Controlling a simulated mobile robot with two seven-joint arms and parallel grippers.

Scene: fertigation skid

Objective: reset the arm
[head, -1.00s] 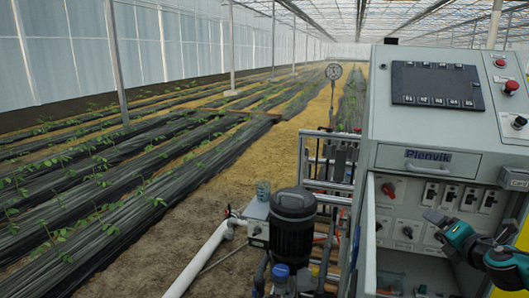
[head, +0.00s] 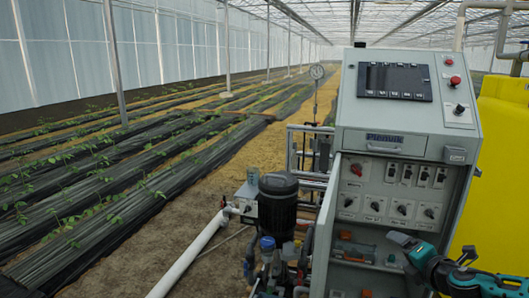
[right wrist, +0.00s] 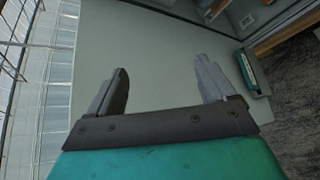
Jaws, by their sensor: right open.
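My right arm comes in from the lower right in the head view. Its right gripper (head: 394,240) is in front of the open lower part of the grey control cabinet (head: 342,105), just below the row of knobs. In the right wrist view both dark fingers of the right gripper (right wrist: 162,72) stand wide apart, with nothing between them. A plain grey panel lies behind them; whether they touch it I cannot tell. My left gripper is not in view.
Switches and knobs (head: 403,209) line the cabinet's open front. A black pump motor (head: 277,208) and white pipe (head: 192,255) stand to its left. A yellow tank (head: 503,170) is at the right. Plant rows (head: 110,205) and a bare path fill the left.

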